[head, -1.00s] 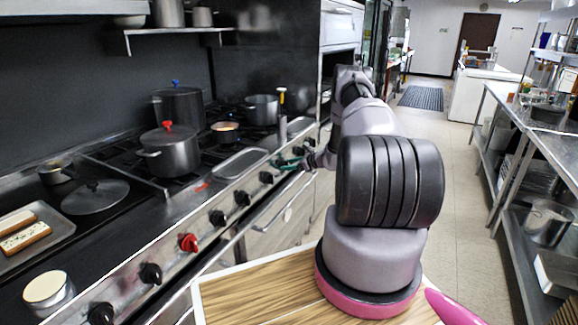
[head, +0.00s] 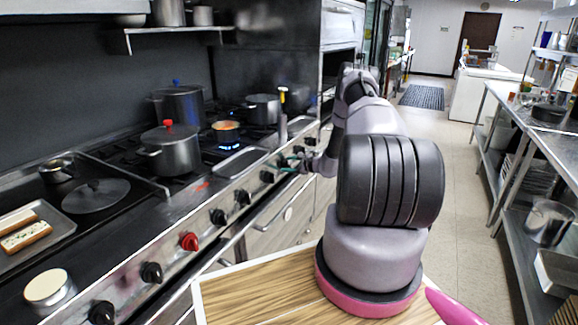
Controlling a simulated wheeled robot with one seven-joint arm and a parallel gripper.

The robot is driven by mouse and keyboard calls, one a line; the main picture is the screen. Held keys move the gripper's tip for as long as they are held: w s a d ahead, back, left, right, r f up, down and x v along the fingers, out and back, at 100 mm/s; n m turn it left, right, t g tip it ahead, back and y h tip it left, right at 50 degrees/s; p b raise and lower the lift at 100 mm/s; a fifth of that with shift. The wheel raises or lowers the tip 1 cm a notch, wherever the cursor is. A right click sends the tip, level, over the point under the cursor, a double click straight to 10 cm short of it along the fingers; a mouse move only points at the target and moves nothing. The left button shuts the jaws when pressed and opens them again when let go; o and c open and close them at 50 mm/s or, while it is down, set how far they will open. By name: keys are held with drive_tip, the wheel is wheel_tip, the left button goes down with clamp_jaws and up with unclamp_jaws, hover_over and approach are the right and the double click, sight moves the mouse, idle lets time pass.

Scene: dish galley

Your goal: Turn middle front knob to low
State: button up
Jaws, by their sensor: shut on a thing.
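A row of knobs runs along the slanted front panel of the range (head: 175,257). Black knobs (head: 242,197), (head: 218,217) and a red knob (head: 189,241) show clearly nearer to me. Another black knob (head: 267,177) sits just left of my gripper. A blue flame (head: 228,147) burns at a burner in front of the small pan (head: 226,131) with orange contents.
A pot with a red-knobbed lid (head: 169,151), a dark pot with a blue knob (head: 180,106) and another pot (head: 263,108) stand on the range. A bottle (head: 283,115) stands close behind my gripper. A steel counter (head: 545,140) lines the right, with open floor between.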

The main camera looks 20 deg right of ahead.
drive_tip(key=o, duration=1.4)
drive_tip(key=shift+c, duration=0.2)
drive_tip(key=v, duration=1)
drive_tip(key=shift+s+d, duration=0.15)
drive_tip(key=shift+s, duration=0.25)
